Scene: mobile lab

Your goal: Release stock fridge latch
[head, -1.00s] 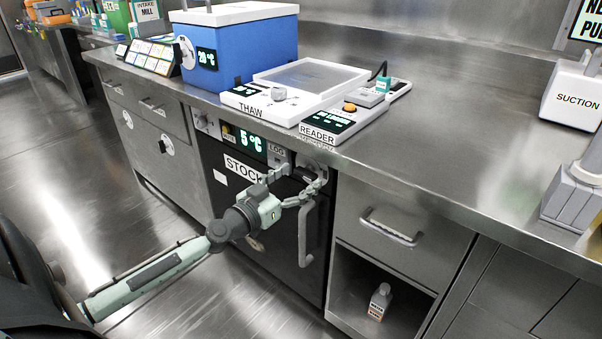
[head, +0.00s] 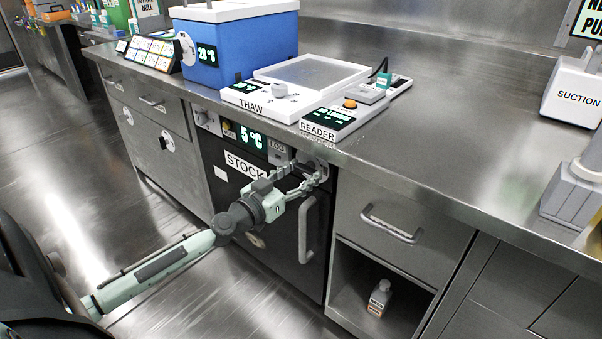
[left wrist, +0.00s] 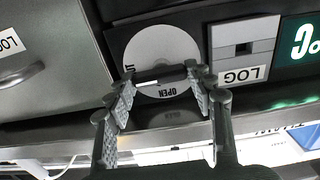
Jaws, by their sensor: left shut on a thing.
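The stock fridge (head: 262,215) is a dark front under the bench, with a STOCK label, a 5 °C display and a vertical bar handle (head: 305,232). Its latch has a pale round dial (head: 320,163) at the upper right. In the left wrist view the dial (left wrist: 166,50) carries the word OPEN, and a dark latch grip (left wrist: 160,74) crosses it. My left gripper (head: 307,176) is at the latch. In the wrist view its fingertips (left wrist: 164,90) are on either side of the grip, shut on it. The fingers partly hide the latch in the head view. My right gripper is not in view.
A LOG unit (left wrist: 241,50) sits beside the dial. Above, the bench holds the THAW plate (head: 262,101), the READER (head: 335,122) and a blue box (head: 240,50). Right of the fridge are a drawer handle (head: 390,225) and an open cubby with a bottle (head: 379,298).

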